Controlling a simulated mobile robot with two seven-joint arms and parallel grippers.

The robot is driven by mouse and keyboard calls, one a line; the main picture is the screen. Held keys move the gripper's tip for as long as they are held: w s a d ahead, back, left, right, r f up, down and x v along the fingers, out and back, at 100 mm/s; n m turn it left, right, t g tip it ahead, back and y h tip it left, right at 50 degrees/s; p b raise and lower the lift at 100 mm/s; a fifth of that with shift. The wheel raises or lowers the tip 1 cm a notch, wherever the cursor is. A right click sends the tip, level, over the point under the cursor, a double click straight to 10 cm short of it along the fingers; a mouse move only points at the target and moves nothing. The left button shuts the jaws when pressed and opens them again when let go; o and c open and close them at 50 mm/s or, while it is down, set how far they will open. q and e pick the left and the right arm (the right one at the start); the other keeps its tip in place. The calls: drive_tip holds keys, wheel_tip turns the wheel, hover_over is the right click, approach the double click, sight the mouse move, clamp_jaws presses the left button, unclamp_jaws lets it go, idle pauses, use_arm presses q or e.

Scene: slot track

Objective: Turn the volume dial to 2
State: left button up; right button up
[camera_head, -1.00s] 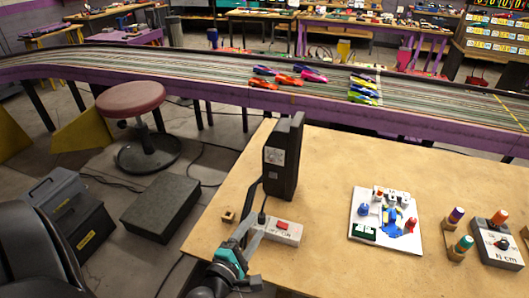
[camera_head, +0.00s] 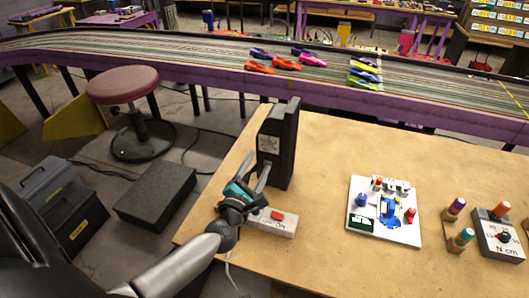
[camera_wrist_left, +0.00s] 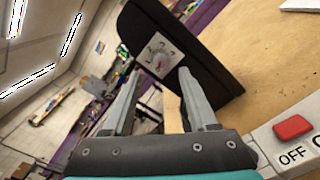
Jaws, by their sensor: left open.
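The volume dial (camera_wrist_left: 157,58) is on a white plate on the face of an upright black speaker box (camera_head: 283,150). The plate carries dark marks in an arc and a small reddish mark; I cannot read which number the dial points to. In the head view the plate (camera_head: 268,144) shows small. My left gripper (camera_head: 263,172) is open and empty in front of the speaker face, just below the plate. In the left wrist view its fingers (camera_wrist_left: 159,71) point at the plate from either side of it, seemingly apart from it. My right gripper is out of view.
A switch box with a red button (camera_head: 278,216) lies beside my left gripper on the wooden table (camera_head: 320,260). Table between is clear.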

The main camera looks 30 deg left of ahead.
sight(266, 148)
use_arm(q)
drive_tip(key=shift+b+x, duration=0.35)
drive_tip(key=shift+x, duration=2.6)
clamp_jaws()
